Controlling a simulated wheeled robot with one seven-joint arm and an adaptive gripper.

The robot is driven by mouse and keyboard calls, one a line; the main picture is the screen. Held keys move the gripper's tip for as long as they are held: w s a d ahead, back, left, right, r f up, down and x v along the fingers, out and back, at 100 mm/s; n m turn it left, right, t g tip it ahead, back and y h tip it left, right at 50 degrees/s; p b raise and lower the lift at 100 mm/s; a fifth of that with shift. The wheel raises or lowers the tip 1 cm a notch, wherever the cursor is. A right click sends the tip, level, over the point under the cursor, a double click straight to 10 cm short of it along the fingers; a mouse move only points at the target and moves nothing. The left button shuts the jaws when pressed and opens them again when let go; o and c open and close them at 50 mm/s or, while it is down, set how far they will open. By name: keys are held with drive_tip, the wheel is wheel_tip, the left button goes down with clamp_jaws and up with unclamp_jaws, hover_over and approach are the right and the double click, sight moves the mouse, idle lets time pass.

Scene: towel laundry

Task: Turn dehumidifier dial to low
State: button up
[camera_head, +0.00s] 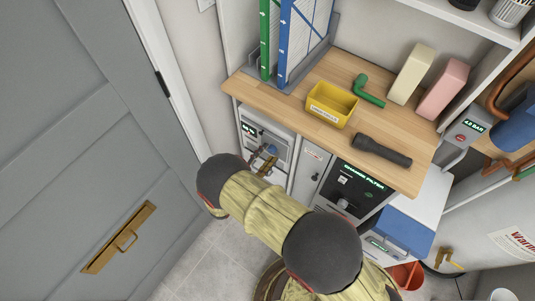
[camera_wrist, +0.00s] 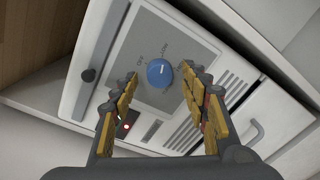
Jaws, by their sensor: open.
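The blue round dial (camera_wrist: 159,73) sits on the grey panel of the white dehumidifier (camera_wrist: 92,62) in the wrist view. A small pale mark shows on the dial's face. A label that seems to read OFF is left of the dial, and another small label above it is hard to read. My gripper (camera_wrist: 160,78) is open, with one fingertip on each side of the dial; I cannot tell whether they touch it. In the head view the dehumidifier (camera_head: 285,132) stands under the wooden counter, and my gripper (camera_head: 266,158) is at its front.
The wooden counter (camera_head: 310,118) overhangs the units and holds a yellow bin (camera_head: 331,105), a green pipe piece (camera_head: 368,91) and a dark flashlight (camera_head: 381,149). A grey door (camera_head: 90,120) is at left. A black-fronted unit (camera_head: 350,188) stands to the right. Floor tiles (camera_head: 205,262) are clear.

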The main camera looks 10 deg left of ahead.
drive_tip(key=v, duration=1.1)
drive_tip(key=shift+s, duration=0.2)
drive_tip(key=shift+f, duration=0.1)
